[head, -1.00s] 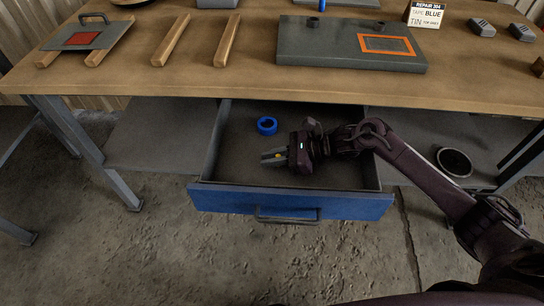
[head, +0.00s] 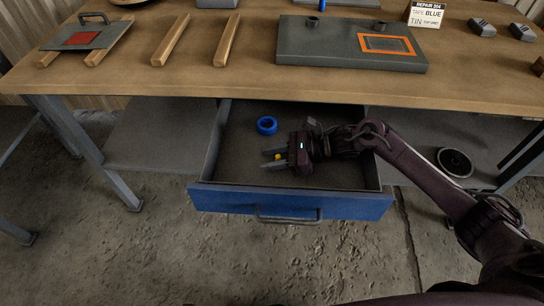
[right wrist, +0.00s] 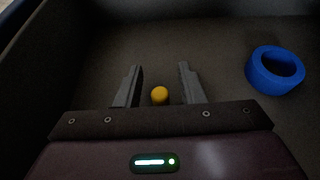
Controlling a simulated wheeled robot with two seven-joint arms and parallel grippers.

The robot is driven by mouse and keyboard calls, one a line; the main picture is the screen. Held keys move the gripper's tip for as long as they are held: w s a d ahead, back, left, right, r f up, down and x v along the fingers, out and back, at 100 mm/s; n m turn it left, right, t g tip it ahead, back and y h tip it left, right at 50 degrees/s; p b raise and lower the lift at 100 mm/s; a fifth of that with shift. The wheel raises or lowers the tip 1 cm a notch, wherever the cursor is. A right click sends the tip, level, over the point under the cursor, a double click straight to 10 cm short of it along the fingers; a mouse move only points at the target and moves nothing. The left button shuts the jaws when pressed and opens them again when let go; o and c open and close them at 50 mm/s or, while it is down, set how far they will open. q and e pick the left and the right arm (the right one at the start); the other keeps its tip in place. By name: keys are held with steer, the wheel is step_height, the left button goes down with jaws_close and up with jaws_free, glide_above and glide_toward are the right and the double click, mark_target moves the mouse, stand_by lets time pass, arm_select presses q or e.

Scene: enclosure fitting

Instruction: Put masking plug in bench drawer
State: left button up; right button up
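The masking plug (right wrist: 160,95) is a small yellow round piece. In the right wrist view it lies between my right gripper's spread fingers, with gaps on both sides. In the head view the plug (head: 278,156) shows as a small yellow spot between the fingers. My right gripper (head: 272,160) is open and low inside the bench drawer (head: 290,204). The drawer has a blue front with a dark handle and is pulled out under the bench. I cannot tell whether the plug touches the drawer floor. My left gripper is not in view.
A blue tape roll (head: 267,125) lies in the drawer, left of my right gripper; it also shows in the right wrist view (right wrist: 275,70). The bench top (head: 140,80) above carries a grey panel (head: 350,48), wooden strips and a sign (head: 425,14). A black ring (head: 455,162) lies on the lower shelf.

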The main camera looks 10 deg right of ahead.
steer(key=b+v, duration=0.1)
steer(key=v, duration=1)
steer(key=shift+s+d+r, duration=0.1)
steer(key=shift+d+r, duration=0.15)
steer(key=shift+d, duration=0.15)
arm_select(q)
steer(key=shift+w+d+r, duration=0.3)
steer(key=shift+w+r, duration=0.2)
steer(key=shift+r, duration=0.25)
